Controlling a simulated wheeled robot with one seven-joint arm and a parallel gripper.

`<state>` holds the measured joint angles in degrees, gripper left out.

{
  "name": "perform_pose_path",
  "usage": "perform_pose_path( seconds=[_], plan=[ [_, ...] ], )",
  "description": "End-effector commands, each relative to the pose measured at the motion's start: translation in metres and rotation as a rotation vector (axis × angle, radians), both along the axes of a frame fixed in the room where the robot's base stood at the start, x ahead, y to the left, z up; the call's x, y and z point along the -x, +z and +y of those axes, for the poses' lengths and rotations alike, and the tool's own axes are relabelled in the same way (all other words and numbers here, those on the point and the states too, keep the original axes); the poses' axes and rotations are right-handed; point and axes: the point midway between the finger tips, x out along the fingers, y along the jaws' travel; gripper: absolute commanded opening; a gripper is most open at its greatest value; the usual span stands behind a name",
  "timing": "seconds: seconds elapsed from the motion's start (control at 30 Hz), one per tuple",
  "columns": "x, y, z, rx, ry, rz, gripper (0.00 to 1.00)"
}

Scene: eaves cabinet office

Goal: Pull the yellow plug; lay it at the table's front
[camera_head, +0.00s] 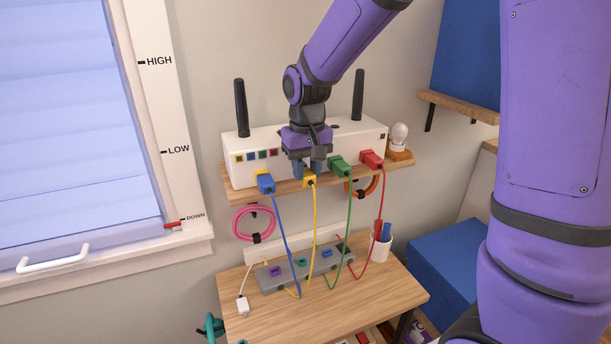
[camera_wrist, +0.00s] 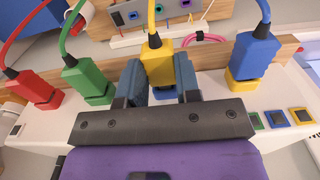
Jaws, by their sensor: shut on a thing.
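The yellow plug (camera_wrist: 158,66) is between the two fingers of my gripper (camera_wrist: 162,80) in the wrist view, with its yellow cable leading away. In the head view my gripper (camera_head: 309,168) is at the front of the white router box (camera_head: 236,170), and the yellow plug (camera_head: 309,181) shows just below the fingers. My gripper is shut on it. The plug appears to be at its socket; the fingers hide whether it is fully seated. The wooden table (camera_head: 350,306) stands below, and its front part is bare.
A blue plug (camera_head: 265,183) is left of the yellow one; a green plug (camera_head: 339,166) and a red plug (camera_head: 372,160) are to its right. Their cables hang down to a grey strip (camera_head: 270,285) on the table. A white adapter (camera_head: 242,306) and a pen cup (camera_head: 381,246) stand on the table.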

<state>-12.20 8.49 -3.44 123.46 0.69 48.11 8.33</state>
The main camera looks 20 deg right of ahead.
Motion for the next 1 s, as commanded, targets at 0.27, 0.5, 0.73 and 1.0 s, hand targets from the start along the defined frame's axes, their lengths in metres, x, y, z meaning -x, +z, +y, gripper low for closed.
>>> perform_pose_path(
  seconds=[0.27, 0.5, 0.73, 1.0],
  plan=[
    [0.003, 0.000, 0.000, 0.000, 0.000, -0.001, 0.00],
    [0.011, 0.000, 0.000, 0.000, 0.000, 0.000, 0.00],
    [0.019, 0.001, 0.000, 0.000, 0.000, -0.001, 0.00],
    [0.028, 0.000, 0.000, 0.000, 0.000, 0.000, 0.00]
  ],
)
